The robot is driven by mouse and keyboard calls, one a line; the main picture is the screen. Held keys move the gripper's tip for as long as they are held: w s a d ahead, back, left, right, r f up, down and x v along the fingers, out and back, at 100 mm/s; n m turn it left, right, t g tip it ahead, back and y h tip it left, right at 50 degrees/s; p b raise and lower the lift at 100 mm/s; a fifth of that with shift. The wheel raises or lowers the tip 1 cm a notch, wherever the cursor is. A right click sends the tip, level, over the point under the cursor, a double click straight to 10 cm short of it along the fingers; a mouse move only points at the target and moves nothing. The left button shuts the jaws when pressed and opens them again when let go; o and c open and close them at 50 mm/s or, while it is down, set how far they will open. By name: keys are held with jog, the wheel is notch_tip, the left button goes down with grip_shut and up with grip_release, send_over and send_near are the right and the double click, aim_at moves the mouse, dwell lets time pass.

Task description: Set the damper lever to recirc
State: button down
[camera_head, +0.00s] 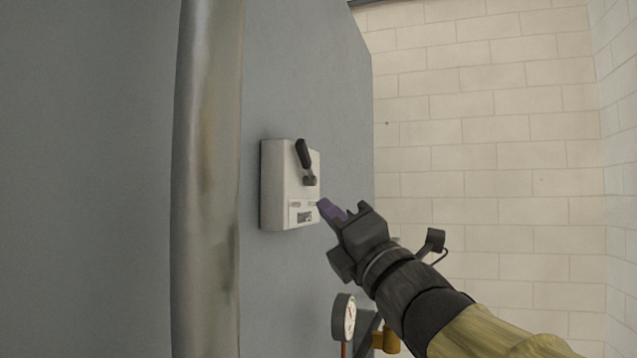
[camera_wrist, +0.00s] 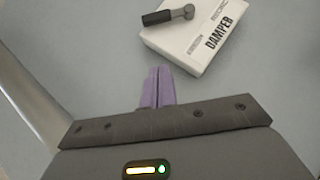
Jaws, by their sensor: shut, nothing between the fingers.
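The damper box (camera_head: 278,190) is a small white box on the grey panel in the head view. Its black lever (camera_head: 303,155) points up and slightly left from a grey pivot. In the wrist view the damper box (camera_wrist: 205,35) carries the word DAMPER, and its lever (camera_wrist: 163,16) points left from the pivot; a RECIRC-like label is too small to read surely. My gripper (camera_head: 325,207), with purple fingertips, is shut and empty, just right of the box's lower part. In the wrist view my gripper (camera_wrist: 157,75) is below the box, apart from the lever.
A round gauge (camera_head: 345,318) and a brass-coloured fitting (camera_head: 388,340) sit below the box, near my arm. A rounded metal edge (camera_head: 207,180) runs vertically left of the box. A pale brick wall (camera_head: 490,130) stands at the right. The panel above the box is clear.

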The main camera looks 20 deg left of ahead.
aim_at(305, 163)
jog(key=p+x, duration=0.6)
jog(key=x, duration=0.4)
jog(key=shift+r, duration=0.1)
jog(key=w+r+p, duration=0.1)
jog(key=r+p, duration=0.1)
jog(key=shift+w+d+p, duration=0.1)
jog(key=shift+w+p, duration=0.25)
jog(key=shift+w, duration=0.05)
jog(key=shift+w+d+r+p, duration=0.1)
jog(key=shift+w+r+p, duration=0.05)
jog(key=shift+w+p, duration=0.15)
jog(key=shift+w, duration=0.25)
